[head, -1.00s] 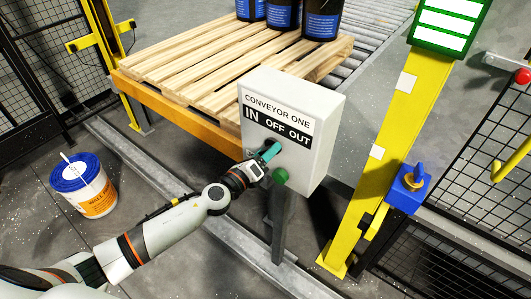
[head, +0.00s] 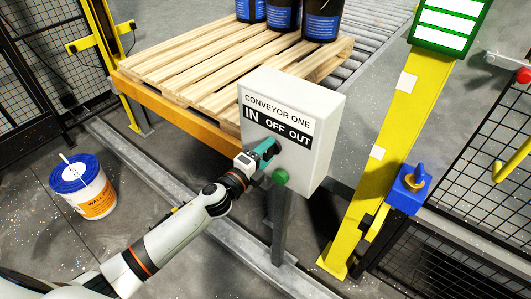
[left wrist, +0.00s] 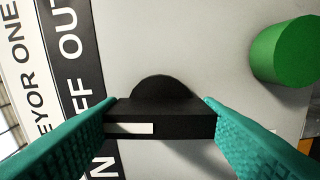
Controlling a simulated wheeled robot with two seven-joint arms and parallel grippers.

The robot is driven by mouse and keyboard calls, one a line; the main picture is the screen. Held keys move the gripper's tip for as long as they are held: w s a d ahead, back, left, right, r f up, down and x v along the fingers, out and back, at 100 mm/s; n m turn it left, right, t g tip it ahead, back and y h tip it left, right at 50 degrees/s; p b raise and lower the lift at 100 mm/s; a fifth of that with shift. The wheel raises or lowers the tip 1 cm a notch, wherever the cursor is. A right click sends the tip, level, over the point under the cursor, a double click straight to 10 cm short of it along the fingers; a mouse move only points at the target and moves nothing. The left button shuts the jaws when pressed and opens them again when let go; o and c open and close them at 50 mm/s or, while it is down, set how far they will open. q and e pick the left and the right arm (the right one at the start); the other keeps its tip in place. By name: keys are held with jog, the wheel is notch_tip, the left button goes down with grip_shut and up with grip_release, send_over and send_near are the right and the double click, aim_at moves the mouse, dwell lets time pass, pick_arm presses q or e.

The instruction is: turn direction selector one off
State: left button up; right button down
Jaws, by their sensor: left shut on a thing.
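The conveyor one control box (head: 312,105) stands on a grey post, with a label strip reading IN, OFF, OUT. My left gripper (head: 268,150) is at its front face, below the strip. In the left wrist view its teal fingers (left wrist: 160,118) are shut on the black direction selector (left wrist: 170,108), one on each end of the bar. The white mark on the bar points toward the strip, roughly at OFF; a finger covers part of that word. In the head view the gripper hides the selector. My right gripper is out of view.
A green button (head: 280,177) sits just below the gripper; it also shows in the left wrist view (left wrist: 285,50). A wooden pallet (head: 190,75) with dark pails (head: 322,20) lies behind. A white pail (head: 85,187) stands left. A yellow post (head: 385,130) stands right.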

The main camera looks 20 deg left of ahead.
pick_arm(q)
jog(key=shift+n, duration=0.5)
jog(key=o, duration=1)
jog(key=b+v, duration=0.2)
jog(key=v, duration=1)
jog(key=shift+b, duration=0.4)
